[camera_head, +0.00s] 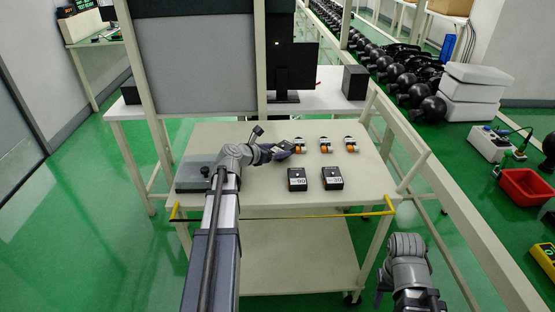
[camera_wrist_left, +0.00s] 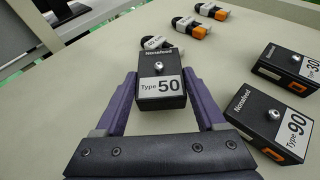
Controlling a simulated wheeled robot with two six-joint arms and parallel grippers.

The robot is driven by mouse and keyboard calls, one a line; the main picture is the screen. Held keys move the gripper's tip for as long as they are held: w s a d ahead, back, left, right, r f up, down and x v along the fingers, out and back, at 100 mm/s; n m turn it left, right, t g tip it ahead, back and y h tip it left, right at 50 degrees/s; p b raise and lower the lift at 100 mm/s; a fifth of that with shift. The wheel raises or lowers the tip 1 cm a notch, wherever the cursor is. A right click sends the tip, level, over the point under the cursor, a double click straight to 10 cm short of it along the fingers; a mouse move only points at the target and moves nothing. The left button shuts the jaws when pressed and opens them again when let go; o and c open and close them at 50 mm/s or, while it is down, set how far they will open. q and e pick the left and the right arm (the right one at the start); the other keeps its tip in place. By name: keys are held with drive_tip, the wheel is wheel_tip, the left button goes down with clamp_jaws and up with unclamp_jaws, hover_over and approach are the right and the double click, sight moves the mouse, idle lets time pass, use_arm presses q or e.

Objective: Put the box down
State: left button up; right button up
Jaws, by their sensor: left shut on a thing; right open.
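The black box labelled "Type 50" (camera_wrist_left: 161,82) is between the purple fingers of my left gripper (camera_wrist_left: 160,100), which is shut on it. In the head view my left gripper (camera_head: 282,149) is over the cart's top near its back middle, and the box is largely hidden there by the gripper. I cannot tell whether the box touches the cart top (camera_head: 240,190). My right gripper (camera_head: 388,288) is open and empty, low at the right, off the cart's front corner.
Boxes "Type 90" (camera_head: 297,179) and "Type 30" (camera_head: 332,178) stand front right of the held box. A grey plate (camera_head: 194,176) lies at the left. A yellow rail (camera_head: 270,216) runs along the front edge.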

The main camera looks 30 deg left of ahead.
use_arm(q)
drive_tip(key=shift+f+b, duration=0.4)
drive_tip(key=shift+f, duration=0.55)
use_arm(e)
drive_tip(key=shift+f, duration=0.9)
use_arm(q)
drive_tip(key=shift+f, duration=0.15)
drive_tip(key=o, duration=1.5)
use_arm(e)
drive_tip(key=shift+f, duration=0.1)
